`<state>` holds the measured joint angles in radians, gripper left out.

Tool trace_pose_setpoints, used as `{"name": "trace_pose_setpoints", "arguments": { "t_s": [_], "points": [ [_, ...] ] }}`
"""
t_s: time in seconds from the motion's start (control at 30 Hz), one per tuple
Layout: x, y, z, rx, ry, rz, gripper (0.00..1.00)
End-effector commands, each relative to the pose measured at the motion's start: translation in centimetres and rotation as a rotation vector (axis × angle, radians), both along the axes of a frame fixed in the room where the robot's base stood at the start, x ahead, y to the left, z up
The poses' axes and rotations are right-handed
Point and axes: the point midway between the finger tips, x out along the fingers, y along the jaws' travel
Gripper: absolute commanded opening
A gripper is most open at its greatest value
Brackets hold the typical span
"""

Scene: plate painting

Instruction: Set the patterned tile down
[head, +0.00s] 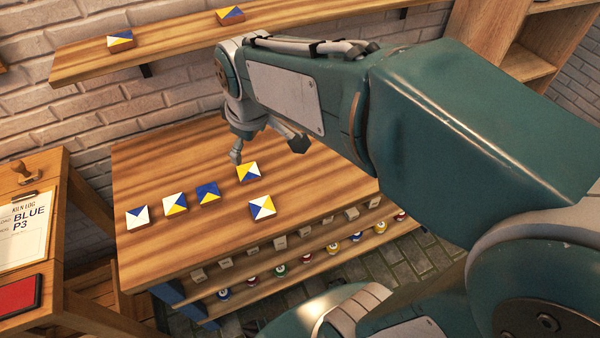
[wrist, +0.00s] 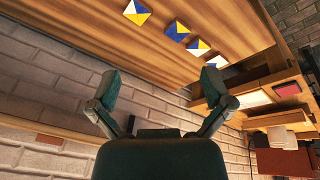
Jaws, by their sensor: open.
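Several square tiles in blue, white and yellow triangles lie flat on the wooden table. In the head view, a row holds a white-and-blue tile (head: 137,217), a white-yellow-blue tile (head: 175,204), a mostly blue tile (head: 208,193) and a yellow-blue-white tile (head: 248,172). Another white-yellow-blue tile (head: 262,208) lies in front of the row's right end. I cannot tell which one the task means. My gripper (head: 268,150) is open and empty behind the row's right end, apart from the tiles. The wrist view shows its spread fingers (wrist: 161,84) and part of the row (wrist: 176,31).
Two similar tiles (head: 121,41) (head: 231,15) rest on the wall shelf (head: 180,50). A side table at left holds a stamp (head: 24,172), a clipboard reading "BLUE P3" (head: 28,225) and a red pad (head: 20,296). Colored jars (head: 280,270) fill the lower shelf. The table's front left is clear.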

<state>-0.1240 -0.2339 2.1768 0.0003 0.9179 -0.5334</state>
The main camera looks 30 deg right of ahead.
Motion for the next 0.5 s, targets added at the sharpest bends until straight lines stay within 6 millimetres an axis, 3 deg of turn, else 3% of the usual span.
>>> {"name": "trace_pose_setpoints", "arguments": {
  "t_s": [0.1, 0.3, 0.5],
  "points": [
    [-3.5, -1.6, 1.3, 0.047, -0.057, -0.165, 1.00],
    [-8.8, -3.5, 1.8, 0.141, -0.142, -0.434, 1.00],
    [-11.7, -4.3, 1.4, 0.206, -0.189, -0.596, 1.00]
  ]
}}
